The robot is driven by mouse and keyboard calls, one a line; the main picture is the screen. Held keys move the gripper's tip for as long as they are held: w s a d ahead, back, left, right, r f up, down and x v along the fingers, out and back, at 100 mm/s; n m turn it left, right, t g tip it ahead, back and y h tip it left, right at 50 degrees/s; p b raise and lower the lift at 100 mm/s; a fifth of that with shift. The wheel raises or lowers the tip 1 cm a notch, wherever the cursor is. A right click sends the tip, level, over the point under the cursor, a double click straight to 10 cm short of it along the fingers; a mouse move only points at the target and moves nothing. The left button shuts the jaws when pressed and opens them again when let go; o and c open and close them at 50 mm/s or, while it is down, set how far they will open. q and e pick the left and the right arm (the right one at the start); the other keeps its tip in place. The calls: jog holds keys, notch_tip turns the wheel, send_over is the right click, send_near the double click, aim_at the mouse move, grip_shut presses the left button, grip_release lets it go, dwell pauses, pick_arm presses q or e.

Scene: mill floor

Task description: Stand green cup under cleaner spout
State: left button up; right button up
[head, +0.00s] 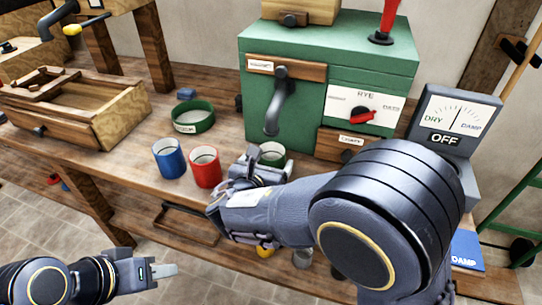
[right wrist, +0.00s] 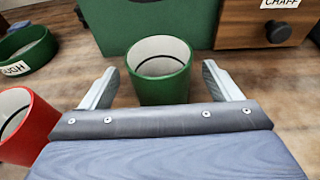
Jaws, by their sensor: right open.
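The green cup (head: 271,153) stands upright on the bench in front of the green cleaner (head: 262,105). In the head view it shows just below the grey spout (head: 278,104); I cannot tell whether it is directly beneath it. My right gripper (head: 264,167) is open, and its arm hides part of the cup. In the right wrist view the green cup (right wrist: 162,85) stands between the two spread fingers (right wrist: 160,72), with gaps visible on both sides. My left gripper (head: 163,271) is low at the left, away from the cups; its finger gap is unclear.
A red cup (head: 205,168) and a blue cup (head: 169,159) stand left of my right gripper. A low green round tray (head: 193,117) lies behind them. A wooden box (head: 118,118) is at the left. A grey gauge reading OFF (head: 452,125) stands at the right.

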jog(key=v, duration=0.8)
jog(key=shift+s+p, duration=0.35)
jog(key=shift+p, duration=0.05)
jog(key=shift+r, duration=0.1)
